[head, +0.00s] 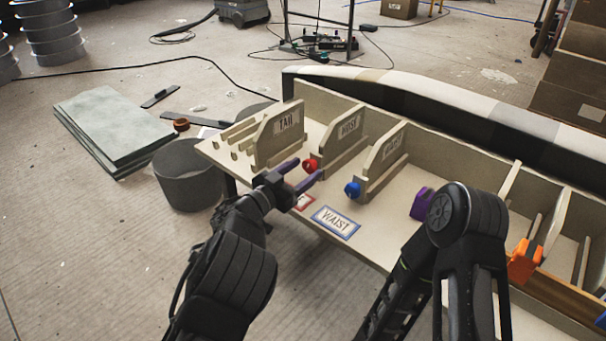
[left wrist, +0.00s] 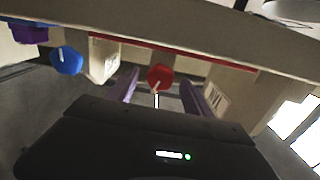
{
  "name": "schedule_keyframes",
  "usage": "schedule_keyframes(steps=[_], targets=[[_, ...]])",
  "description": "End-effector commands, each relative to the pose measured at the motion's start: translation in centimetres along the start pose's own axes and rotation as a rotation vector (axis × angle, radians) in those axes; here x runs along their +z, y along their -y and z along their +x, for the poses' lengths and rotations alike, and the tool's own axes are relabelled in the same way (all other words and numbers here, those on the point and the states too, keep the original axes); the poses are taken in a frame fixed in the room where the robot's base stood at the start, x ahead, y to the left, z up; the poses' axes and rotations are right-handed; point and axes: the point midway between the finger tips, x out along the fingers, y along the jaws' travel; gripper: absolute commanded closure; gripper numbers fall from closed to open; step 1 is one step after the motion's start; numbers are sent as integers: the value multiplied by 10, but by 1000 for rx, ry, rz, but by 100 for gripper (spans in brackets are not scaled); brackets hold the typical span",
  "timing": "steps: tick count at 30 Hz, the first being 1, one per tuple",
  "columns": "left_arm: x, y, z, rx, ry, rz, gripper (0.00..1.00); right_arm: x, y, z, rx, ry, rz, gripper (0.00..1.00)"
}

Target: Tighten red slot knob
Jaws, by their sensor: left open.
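The red slot knob (head: 310,165) sits at the front of a slot divider on the pale wooden rack. In the left wrist view the left gripper (left wrist: 160,90) has a finger on each side, with visible gaps to the knob. My right arm shows in the head view, but its gripper does not.
A blue knob (head: 352,189) sits just right of the red one, then a purple part (head: 421,203) and an orange one (head: 524,260). Upright dividers stand behind them. A WAIST label (head: 335,222) lies on the front ledge. A grey bucket (head: 187,175) stands left of the rack.

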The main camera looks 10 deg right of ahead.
Motion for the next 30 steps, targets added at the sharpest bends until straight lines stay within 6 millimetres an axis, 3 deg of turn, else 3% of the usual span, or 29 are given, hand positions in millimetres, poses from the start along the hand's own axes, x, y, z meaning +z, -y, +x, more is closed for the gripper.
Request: schedule_keyframes(steps=[9, 30], targets=[[0, 0, 3, 0, 0, -1, 42, 0, 0, 1, 0, -2, 0, 64], [0, 0, 3, 0, 0, -1, 99, 0, 0, 1, 0, -2, 0, 64]])
